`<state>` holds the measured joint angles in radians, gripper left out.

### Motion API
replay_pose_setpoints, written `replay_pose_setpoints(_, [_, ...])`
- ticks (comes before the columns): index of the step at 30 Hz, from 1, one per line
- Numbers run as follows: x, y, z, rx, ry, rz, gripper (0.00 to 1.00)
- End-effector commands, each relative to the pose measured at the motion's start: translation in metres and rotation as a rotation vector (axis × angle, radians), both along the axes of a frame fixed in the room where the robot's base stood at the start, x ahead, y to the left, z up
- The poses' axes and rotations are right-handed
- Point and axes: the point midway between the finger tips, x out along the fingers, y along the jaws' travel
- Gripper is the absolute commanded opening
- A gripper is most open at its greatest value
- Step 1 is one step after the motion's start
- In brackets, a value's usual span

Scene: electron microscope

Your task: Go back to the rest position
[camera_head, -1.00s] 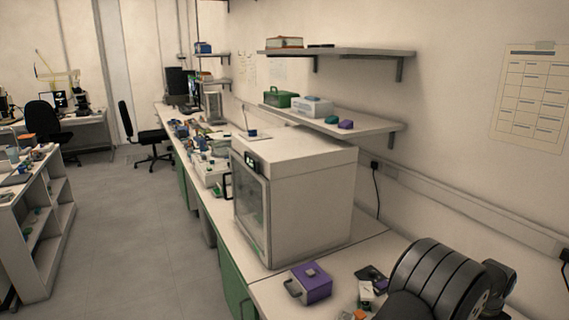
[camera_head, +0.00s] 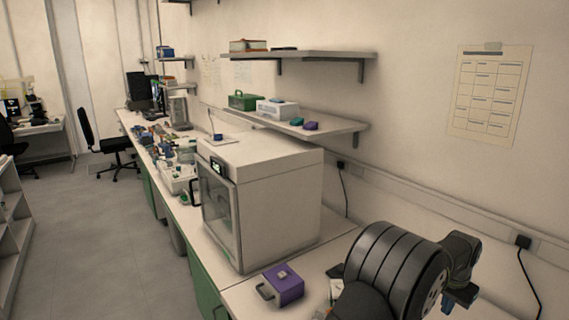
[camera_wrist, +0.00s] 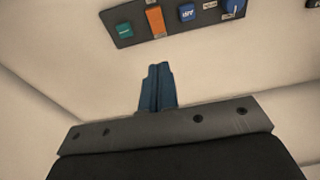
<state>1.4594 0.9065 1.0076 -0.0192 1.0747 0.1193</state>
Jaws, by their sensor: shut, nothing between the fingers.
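My gripper (camera_wrist: 157,88) shows in the wrist view as two blue fingers pressed together, shut with nothing between them. It points toward a dark control panel (camera_wrist: 180,22) with a green button, an orange switch, a blue button and a blue knob on a pale surface; the fingertips appear apart from it. In the head view my arm is at the lower right, and a small blue part of my gripper (camera_head: 460,298) shows at its far side, mostly hidden behind my arm.
A white oven-like cabinet (camera_head: 265,200) stands on the bench, with a purple box (camera_head: 283,286) in front of it. Wall shelves (camera_head: 300,56) hold boxes above. A paper chart (camera_head: 489,95) hangs on the right wall. The floor (camera_head: 100,240) at left is clear.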

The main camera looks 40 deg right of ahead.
Motion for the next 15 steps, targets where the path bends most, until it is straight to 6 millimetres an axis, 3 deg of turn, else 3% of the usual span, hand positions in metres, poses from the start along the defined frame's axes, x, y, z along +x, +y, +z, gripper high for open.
replay_pose_setpoints(9, [0.000, 0.022, 0.062, -0.007, 0.000, 0.000, 0.00])
replay_pose_setpoints(15, [0.000, 0.034, 0.089, -0.007, 0.000, 0.000, 0.00])
